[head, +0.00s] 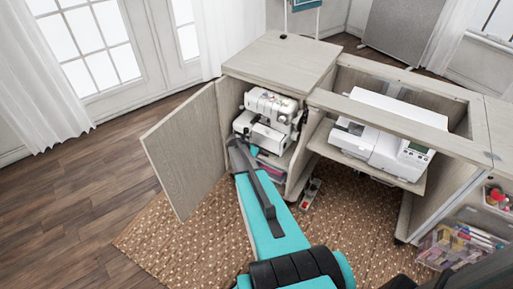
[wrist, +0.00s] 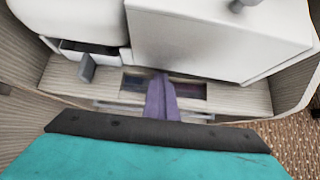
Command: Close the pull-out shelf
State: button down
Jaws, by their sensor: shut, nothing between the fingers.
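The pull-out shelf (head: 284,159) is in the left bay of the sewing cabinet, with a white serger (head: 268,115) standing on it. In the wrist view the pale wood-grain shelf (wrist: 66,78) runs across the picture under the white machine (wrist: 215,40). My gripper (wrist: 160,84) shows there as narrow purple fingers, shut and empty, at the shelf's front middle. I cannot tell whether they touch it. In the head view my arm reaches into the open bay and hides part of the shelf front.
The cabinet door (head: 186,150) stands open on the left. Bins (head: 270,173) lie below the shelf. A second sewing machine (head: 383,146) sits on the middle platform to the right. A clear bin of supplies (head: 455,247) is at lower right. Floor left of the door is clear.

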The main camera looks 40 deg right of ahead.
jog(key=shift+w+d+r, duration=0.2)
jog(key=shift+w+d, duration=0.1)
jog(key=shift+d, duration=0.1)
jog(key=p+v, duration=0.3)
jog(key=v, duration=0.7)
jog(key=shift+s+a+f+p, duration=0.2)
jog(key=shift+s+a+p, duration=0.15)
jog(key=shift+a, duration=0.05)
